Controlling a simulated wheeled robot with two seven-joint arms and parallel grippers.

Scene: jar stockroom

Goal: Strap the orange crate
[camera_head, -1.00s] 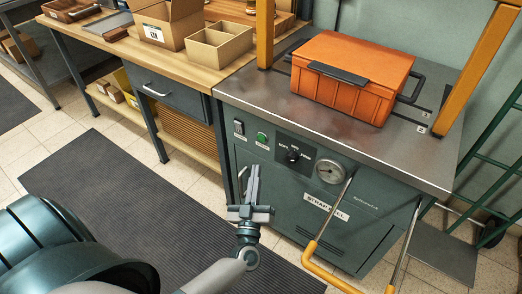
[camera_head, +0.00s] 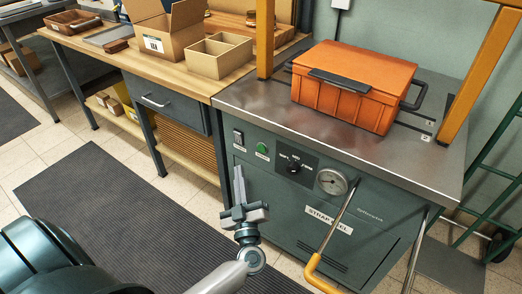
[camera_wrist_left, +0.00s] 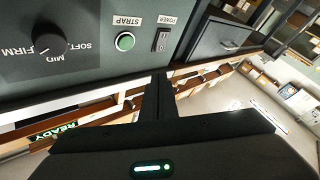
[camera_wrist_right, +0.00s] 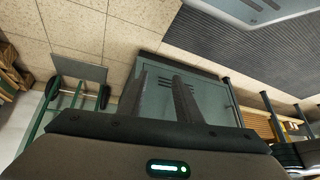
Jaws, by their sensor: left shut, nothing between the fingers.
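The orange crate (camera_head: 345,105) sits closed on the steel top of the strapping machine (camera_head: 240,98), under the yellow arch (camera_head: 468,85). The machine's front has a power switch (camera_head: 239,138), a green STRAP button (camera_head: 262,150), a tension knob (camera_head: 294,168) and a gauge (camera_head: 331,181). The left wrist view shows the button (camera_wrist_left: 125,41), switch (camera_wrist_left: 162,39) and knob (camera_wrist_left: 48,40), which seems turned to MID. My left gripper (camera_head: 239,172) is shut and empty, before the panel's lower left, apart from the controls. My right gripper (camera_wrist_right: 162,75) is open and empty in its wrist view.
A wooden bench (camera_head: 187,72) with an open carton (camera_head: 170,38) and a divided box (camera_head: 219,55) stands left of the machine. A yellow-gripped bar (camera_head: 314,270) juts from the machine front. A green trolley (camera_head: 490,215) stands at right. A dark mat (camera_head: 110,205) covers clear floor.

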